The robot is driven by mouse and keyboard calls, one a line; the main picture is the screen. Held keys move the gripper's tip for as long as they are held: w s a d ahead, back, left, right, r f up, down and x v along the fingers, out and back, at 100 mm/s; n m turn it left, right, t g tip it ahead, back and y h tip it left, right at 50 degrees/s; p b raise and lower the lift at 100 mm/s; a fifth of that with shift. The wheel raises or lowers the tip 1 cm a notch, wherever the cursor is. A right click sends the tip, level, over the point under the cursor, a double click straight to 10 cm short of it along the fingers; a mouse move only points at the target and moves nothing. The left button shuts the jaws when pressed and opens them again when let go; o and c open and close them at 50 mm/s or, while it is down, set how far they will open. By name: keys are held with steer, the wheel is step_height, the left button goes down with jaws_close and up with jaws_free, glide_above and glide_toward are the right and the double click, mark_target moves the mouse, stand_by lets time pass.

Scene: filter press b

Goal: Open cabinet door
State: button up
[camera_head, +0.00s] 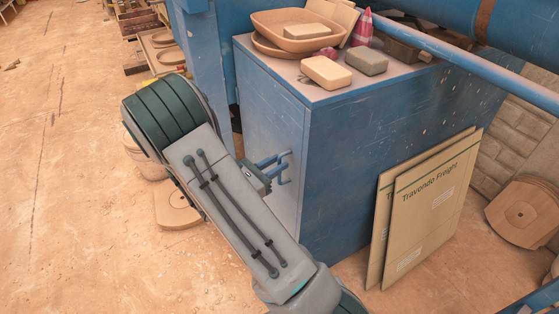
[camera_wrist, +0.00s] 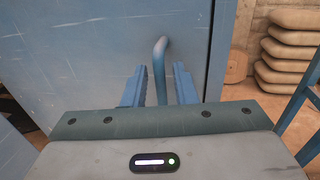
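The blue cabinet (camera_head: 400,130) stands in the middle of the head view, with its door (camera_head: 270,120) facing left. The door looks closed in both views. In the wrist view the door (camera_wrist: 90,50) fills the left and middle, with a blue bar handle (camera_wrist: 161,75) near its right edge. My gripper (camera_wrist: 161,88) is open, with one blue finger on each side of the handle and gaps showing between. In the head view my gripper (camera_head: 275,168) is at the door, partly hidden behind my grey arm. Contact with the handle cannot be made out.
Bowls (camera_head: 290,28), blocks (camera_head: 326,72) and a red-patterned item (camera_head: 362,28) sit on the cabinet top. Flat cardboard pieces (camera_head: 430,205) lean on its right side. A blue pipe (camera_head: 470,55) crosses above. Stacked pale slabs (camera_wrist: 288,50) stand at right. Floor at left is mostly clear.

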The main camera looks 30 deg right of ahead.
steer(key=shift+x, duration=0.85)
jaws_close()
steer(key=shift+a, duration=0.1)
